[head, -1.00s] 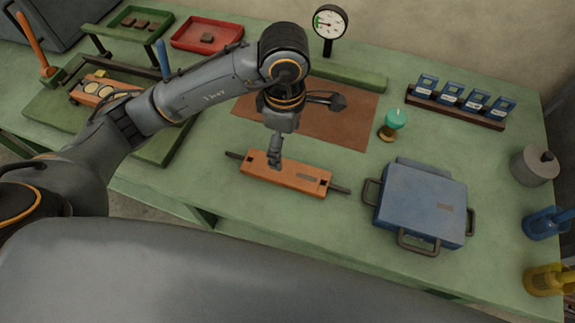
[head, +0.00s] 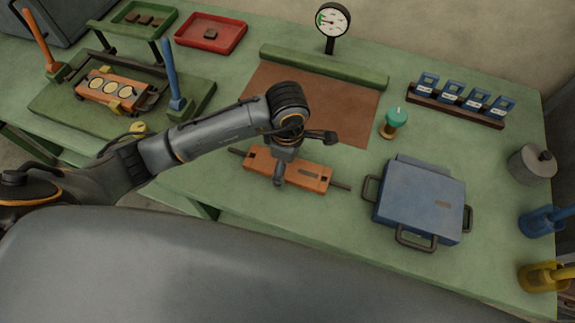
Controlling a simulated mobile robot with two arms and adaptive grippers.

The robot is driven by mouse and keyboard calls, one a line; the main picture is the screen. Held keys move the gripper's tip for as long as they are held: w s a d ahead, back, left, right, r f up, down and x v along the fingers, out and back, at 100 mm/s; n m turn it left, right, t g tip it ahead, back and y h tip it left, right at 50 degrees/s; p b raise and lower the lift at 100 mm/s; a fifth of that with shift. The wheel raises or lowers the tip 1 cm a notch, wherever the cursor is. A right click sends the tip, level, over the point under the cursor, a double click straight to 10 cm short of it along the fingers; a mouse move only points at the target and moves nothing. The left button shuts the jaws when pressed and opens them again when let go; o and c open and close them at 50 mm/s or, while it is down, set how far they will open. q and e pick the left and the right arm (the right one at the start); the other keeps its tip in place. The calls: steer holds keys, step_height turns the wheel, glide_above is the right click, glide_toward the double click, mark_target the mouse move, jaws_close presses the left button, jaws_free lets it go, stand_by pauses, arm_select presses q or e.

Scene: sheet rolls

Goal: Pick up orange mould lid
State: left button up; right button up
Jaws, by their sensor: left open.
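The orange mould lid (head: 312,179) lies on the green table at the middle, with a dark bar sticking out at each end. My left gripper (head: 279,183) is open and sits over the lid's near side, left of its centre. My wrist hides part of the lid's far edge. The fingertips are small and dark, and I cannot tell whether they touch the lid. My right gripper is not in view.
An orange mould (head: 90,95) with round pale pieces sits in a green stand with an orange lever (head: 36,38) and a blue lever (head: 170,70). A blue case (head: 425,200) stands right of the lid. A brown mat (head: 345,105) lies behind it.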

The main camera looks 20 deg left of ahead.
arm_select(q)
steer(key=c, duration=1.8)
steer(key=shift+r, duration=0.1)
jaws_close()
